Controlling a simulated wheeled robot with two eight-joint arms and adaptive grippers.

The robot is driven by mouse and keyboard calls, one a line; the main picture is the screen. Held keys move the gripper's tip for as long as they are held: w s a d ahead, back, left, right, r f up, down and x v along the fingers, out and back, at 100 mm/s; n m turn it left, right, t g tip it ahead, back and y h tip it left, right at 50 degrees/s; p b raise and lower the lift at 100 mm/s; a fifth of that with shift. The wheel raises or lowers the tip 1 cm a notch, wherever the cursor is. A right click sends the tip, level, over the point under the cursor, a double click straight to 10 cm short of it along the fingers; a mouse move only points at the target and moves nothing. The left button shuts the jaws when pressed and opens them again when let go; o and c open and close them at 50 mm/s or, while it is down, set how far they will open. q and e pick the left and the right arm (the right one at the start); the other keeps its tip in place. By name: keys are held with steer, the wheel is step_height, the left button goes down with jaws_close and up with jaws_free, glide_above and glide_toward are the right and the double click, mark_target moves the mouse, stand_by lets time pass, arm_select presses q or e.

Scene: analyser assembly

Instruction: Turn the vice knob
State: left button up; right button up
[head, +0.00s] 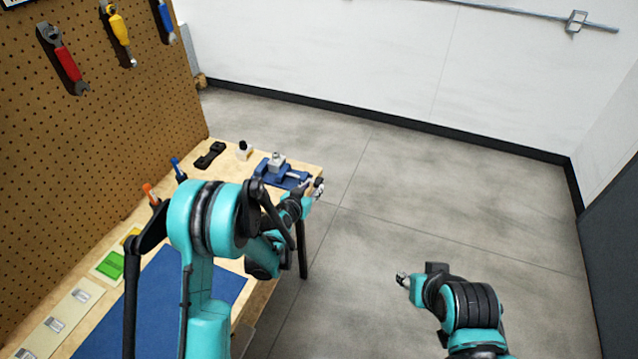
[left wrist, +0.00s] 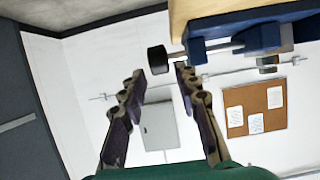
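The blue vice (head: 281,171) sits at the far right corner of the workbench, with a grey metal block (head: 277,158) at its top. In the left wrist view the vice body (left wrist: 240,42) is at the upper right, and its black round knob (left wrist: 158,60) sticks out to the left on a metal shaft. My left gripper (head: 318,188) is at the vice's screw end. In the left wrist view its two fingers (left wrist: 159,74) are apart, with the knob just beyond and between the tips; contact is not visible. My right gripper (head: 402,279) is over the floor, away from the bench, too small to judge.
The wooden bench (head: 313,170) ends just right of the vice, with open floor beyond. A black tool (head: 210,155) and a small white-and-black item (head: 244,150) lie left of the vice. A pegboard (head: 95,110) with hanging tools stands behind the bench.

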mark_target(317, 184)
arm_select(q)
steer(key=b+x, duration=0.1)
steer(key=x, duration=0.4)
steer(key=shift+w+f+b, duration=0.15)
steer(key=shift+f+b, duration=0.1)
steer(key=shift+b, duration=0.05)
steer(key=shift+w+d, duration=0.2)
steer(key=shift+w, duration=0.2)
jaws_close()
